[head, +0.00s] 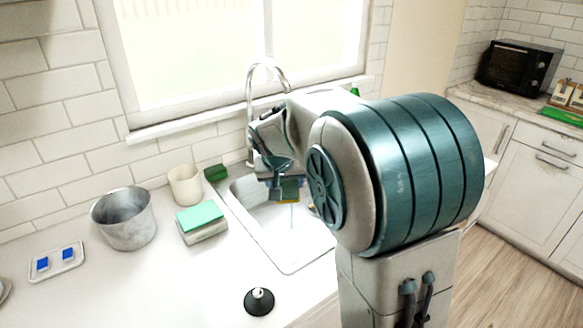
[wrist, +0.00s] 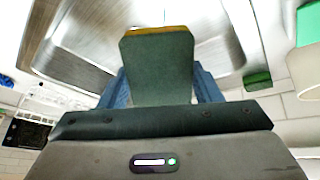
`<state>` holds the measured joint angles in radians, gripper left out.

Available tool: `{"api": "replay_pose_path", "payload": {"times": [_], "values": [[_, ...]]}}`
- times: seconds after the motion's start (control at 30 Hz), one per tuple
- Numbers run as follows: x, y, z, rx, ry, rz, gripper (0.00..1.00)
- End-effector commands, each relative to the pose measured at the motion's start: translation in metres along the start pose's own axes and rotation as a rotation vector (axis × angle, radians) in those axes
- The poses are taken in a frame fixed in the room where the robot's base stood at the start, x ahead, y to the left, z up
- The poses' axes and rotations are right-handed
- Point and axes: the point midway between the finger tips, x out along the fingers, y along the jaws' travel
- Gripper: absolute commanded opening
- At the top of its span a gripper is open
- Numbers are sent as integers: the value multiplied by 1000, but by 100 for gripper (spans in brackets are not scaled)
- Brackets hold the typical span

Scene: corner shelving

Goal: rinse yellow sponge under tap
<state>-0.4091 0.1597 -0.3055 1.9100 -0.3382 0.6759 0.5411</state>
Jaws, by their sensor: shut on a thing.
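The yellow sponge (head: 291,186) has a green scouring face and is held above the sink basin. In the wrist view its green face (wrist: 158,68) fills the space between the blue fingers, with a yellow edge at the top. My gripper (head: 279,190) is shut on the sponge. The tap (head: 250,88) is a tall curved metal spout behind the sink, partly hidden by my arm. The sink (head: 282,250) also shows in the wrist view (wrist: 75,65). A thin pale streak shows below the sponge; I cannot tell whether it is water.
A metal pot (head: 125,222), a cream cup (head: 185,184), a green-topped stack (head: 201,221) and a dark green block (head: 215,173) stand left of the sink. A black plunger-like object (head: 259,301) is in front. A tray (head: 56,262) holds blue pieces.

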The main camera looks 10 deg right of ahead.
Motion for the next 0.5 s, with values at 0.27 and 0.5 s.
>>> {"api": "replay_pose_path", "payload": {"times": [0.27,0.5], "values": [[-1,0,0,0,0,0,34],[-21,-3,8,-1,2,-3,34]]}}
